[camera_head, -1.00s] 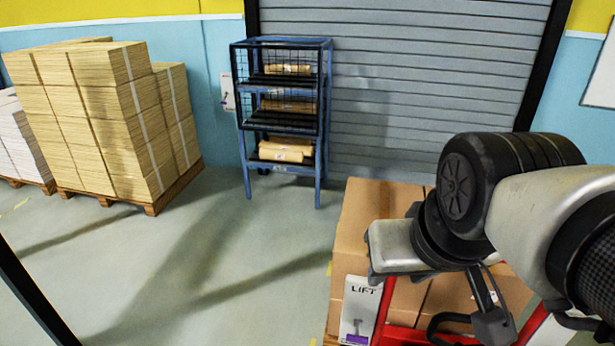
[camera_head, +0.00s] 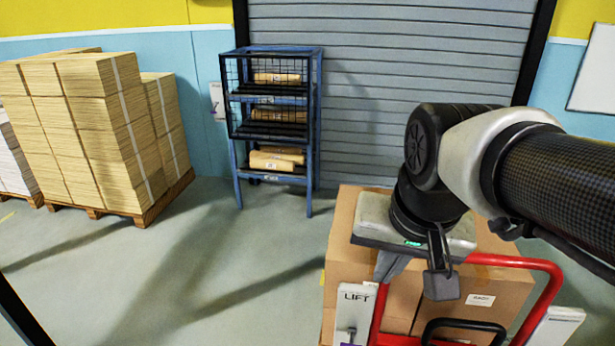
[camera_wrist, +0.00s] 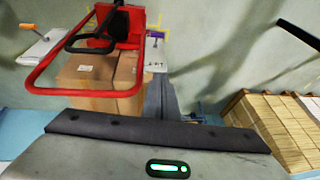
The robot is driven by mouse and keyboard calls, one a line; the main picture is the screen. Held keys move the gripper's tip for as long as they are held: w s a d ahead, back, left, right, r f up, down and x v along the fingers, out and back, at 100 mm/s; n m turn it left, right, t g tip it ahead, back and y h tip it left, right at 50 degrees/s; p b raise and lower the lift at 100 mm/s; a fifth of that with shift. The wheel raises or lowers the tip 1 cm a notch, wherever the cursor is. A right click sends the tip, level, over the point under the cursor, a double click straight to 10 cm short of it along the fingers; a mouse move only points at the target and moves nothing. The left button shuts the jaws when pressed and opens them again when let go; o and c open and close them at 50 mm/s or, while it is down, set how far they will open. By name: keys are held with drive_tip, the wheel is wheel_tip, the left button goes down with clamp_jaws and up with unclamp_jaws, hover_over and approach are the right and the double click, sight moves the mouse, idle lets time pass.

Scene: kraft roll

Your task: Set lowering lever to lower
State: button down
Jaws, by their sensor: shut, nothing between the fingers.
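A white panel marked LIFT (camera_head: 357,300) with a small lever stands at the left of the red frame in the head view. In the wrist view this panel appears with a purple-tipped lever (camera_wrist: 155,45). A second white panel (camera_head: 556,326) is at the frame's right, partly cut off in the head view. In the wrist view it lies at upper left with an orange-tipped lever (camera_wrist: 38,35). I cannot read its label or tell the lever's setting. My gripper (camera_head: 387,266) is shut and empty above the boxes, near the LIFT panel, apparently touching neither lever. Its fingers show in the wrist view (camera_wrist: 160,97).
A red tubular frame (camera_head: 540,264) with a black handle (camera_head: 465,324) stands against stacked cardboard boxes (camera_head: 340,243). A blue wire rack (camera_head: 315,130) stands behind, by the shutter. A loaded pallet (camera_head: 150,213) is at left. The floor between is clear.

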drive_tip(key=w+f+m+g+b, duration=0.4)
drive_tip(key=w+f+m, duration=0.6)
drive_tip(key=f, duration=0.1)
drive_tip(key=m+g+b, duration=0.3)
drive_tip(key=m, duration=0.5)
hover_over(351, 345)
drive_tip(key=w+d, duration=0.1)
drive_tip(key=w, duration=0.3)
drive_tip(key=w+f+x, duration=0.1)
drive_tip(key=w+x, duration=0.1)
drive_tip(key=x, duration=0.9)
drive_tip(key=shift+w+d+r+y, duration=0.1)
drive_tip(key=shift+r+y, duration=0.1)
drive_tip(key=shift+y, duration=0.1)
drive_tip(key=b+x, duration=0.1)
drive_tip(key=x, duration=1.3)
drive_tip(key=shift+f, duration=0.1)
